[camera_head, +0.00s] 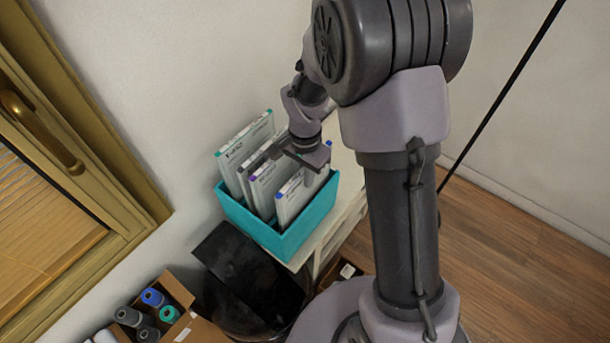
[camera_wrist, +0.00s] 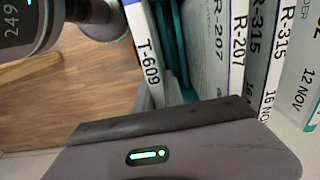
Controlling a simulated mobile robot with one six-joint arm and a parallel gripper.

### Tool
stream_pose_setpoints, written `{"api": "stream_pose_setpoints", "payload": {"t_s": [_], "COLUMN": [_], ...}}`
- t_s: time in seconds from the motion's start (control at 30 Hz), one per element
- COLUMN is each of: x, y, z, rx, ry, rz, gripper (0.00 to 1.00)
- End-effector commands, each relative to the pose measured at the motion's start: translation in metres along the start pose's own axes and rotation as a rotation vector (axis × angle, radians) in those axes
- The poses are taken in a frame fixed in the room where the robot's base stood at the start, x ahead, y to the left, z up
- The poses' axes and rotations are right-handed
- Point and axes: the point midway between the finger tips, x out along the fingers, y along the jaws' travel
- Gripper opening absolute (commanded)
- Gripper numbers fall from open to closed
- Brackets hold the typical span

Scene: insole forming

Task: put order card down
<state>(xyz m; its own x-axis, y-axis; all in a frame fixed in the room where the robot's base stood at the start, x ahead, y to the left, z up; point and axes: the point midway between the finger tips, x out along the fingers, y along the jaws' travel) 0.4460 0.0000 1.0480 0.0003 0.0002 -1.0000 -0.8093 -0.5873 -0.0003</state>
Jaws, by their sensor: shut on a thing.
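The order card (camera_head: 291,199) is white with a blue mark on its corner and stands in the front right part of a teal box (camera_head: 262,233). My gripper (camera_head: 307,163) is over the card's top edge and shut on it. In the wrist view, the card labelled T-609 (camera_wrist: 149,60) stands beside my gripper (camera_wrist: 165,127) and appears to be the held one. Its lower part is hidden, so I cannot tell whether it touches the box floor. Other cards, R-207 (camera_wrist: 238,45) and R-315 (camera_wrist: 283,45), stand to its right in that view.
The teal box stands on a pale cabinet (camera_head: 345,212) by the wall. A wooden-framed window (camera_head: 60,150) is at left. Open wooden floor (camera_head: 510,250) lies at right.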

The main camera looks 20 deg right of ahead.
Motion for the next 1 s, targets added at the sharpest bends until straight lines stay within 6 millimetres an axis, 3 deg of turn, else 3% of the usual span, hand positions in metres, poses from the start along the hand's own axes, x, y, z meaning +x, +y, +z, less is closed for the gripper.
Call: {"api": "stream_pose_setpoints", "payload": {"t_s": [0.1, 0.13, 0.23, 0.57, 1.0], "x": [0.004, 0.003, 0.003, -0.003, -0.109], "y": [0.000, 0.000, 0.000, 0.000, -0.001], "z": [0.000, 0.000, 0.000, 0.000, -0.001], "rx": [0.000, 0.000, 0.000, 0.000, -0.001], "ry": [0.000, 0.000, 0.000, 0.000, 0.002], "rz": [0.000, 0.000, 0.000, 0.000, -0.002], "gripper": [0.00, 0.17, 0.35, 0.35, 0.35]}}
